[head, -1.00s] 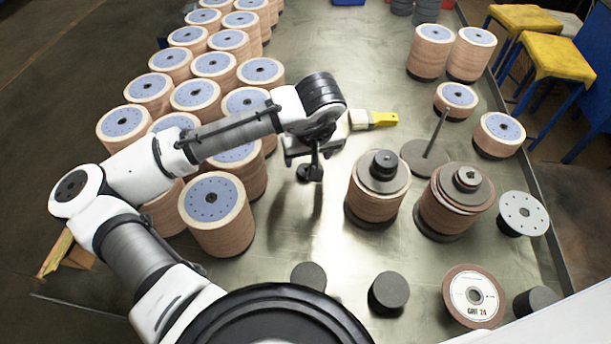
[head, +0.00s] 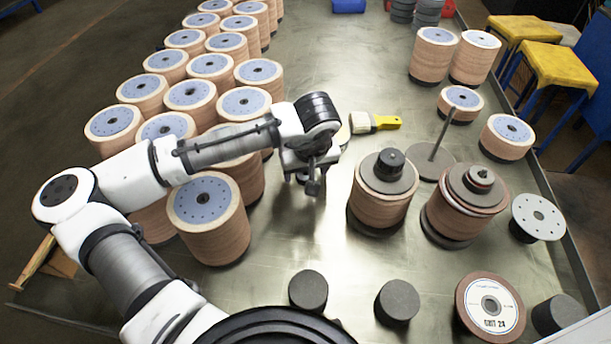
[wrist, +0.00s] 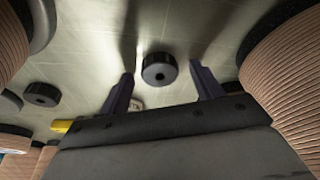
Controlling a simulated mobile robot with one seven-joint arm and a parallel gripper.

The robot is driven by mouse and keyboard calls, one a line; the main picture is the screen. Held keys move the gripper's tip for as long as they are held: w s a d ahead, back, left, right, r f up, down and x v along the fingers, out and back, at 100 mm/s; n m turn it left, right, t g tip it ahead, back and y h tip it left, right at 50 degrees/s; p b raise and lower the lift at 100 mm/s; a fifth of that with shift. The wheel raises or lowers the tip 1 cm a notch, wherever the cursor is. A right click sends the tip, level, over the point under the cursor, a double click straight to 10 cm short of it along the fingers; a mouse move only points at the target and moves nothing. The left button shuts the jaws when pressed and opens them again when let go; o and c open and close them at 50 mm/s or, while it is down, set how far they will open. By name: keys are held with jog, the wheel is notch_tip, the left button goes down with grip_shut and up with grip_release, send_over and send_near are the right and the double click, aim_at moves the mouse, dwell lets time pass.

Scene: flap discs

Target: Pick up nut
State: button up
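A small dark round nut (wrist: 158,69) with a centre hole sits on the bare metal tabletop in the wrist view. It shows between the fingertips of my gripper (wrist: 162,72). The two fingers are spread apart, one to either side of it, and I see no contact. I cannot tell how high the fingertips are above the table. In the head view my gripper (head: 307,182) is low over the table, left of a disc stack with a black knob-like nut (head: 389,161) on top. The gripper mostly hides the table beneath it there.
A second dark round piece (wrist: 42,93) lies left in the wrist view. Disc stacks stand close on both sides, at right (head: 380,207) and left (head: 208,225). A paintbrush (head: 385,122) lies behind. Dark cylinders (head: 308,290) stand in front. A thin upright rod (head: 441,132) stands at right.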

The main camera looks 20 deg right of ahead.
jog(key=c, duration=1)
jog(key=shift+o, duration=0.2)
